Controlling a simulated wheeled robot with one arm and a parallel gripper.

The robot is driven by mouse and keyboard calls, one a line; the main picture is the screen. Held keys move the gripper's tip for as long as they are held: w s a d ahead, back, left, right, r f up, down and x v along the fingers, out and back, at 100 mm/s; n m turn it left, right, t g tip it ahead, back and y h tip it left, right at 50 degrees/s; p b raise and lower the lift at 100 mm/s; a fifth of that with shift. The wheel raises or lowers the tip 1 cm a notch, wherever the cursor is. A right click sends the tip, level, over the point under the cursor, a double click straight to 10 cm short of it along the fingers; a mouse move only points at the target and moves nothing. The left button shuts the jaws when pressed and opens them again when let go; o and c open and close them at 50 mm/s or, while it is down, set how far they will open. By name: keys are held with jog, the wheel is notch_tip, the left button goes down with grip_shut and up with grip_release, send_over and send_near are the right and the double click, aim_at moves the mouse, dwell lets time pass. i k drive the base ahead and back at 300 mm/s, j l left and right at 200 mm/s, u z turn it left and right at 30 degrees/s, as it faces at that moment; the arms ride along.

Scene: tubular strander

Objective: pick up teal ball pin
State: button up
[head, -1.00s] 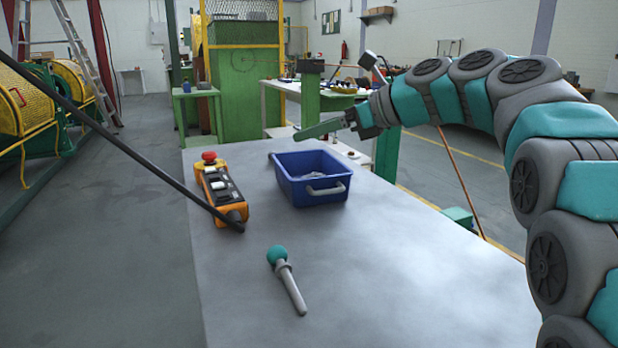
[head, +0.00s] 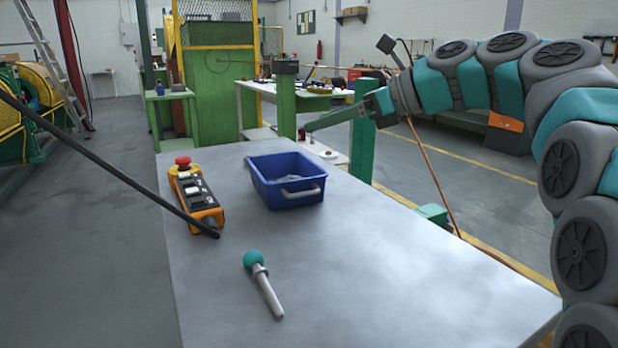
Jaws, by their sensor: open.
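The teal ball pin (head: 262,283) lies on the grey table (head: 400,270) near its front left. Its teal ball end points to the back left and its grey shank to the front right. My gripper (head: 308,132) is beyond the blue bin, above the table's back right edge, far from the pin. It points left and is empty. From this side its fingers overlap, so the gap between them hardly shows.
A blue bin (head: 287,203) with something grey inside stands mid-table. An orange control pendant (head: 197,198) with a red button lies to its left, and a black cable runs from it to the left. The table around the pin is clear.

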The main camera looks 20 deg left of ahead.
aim_at(253, 260)
jog(key=l, duration=1.5)
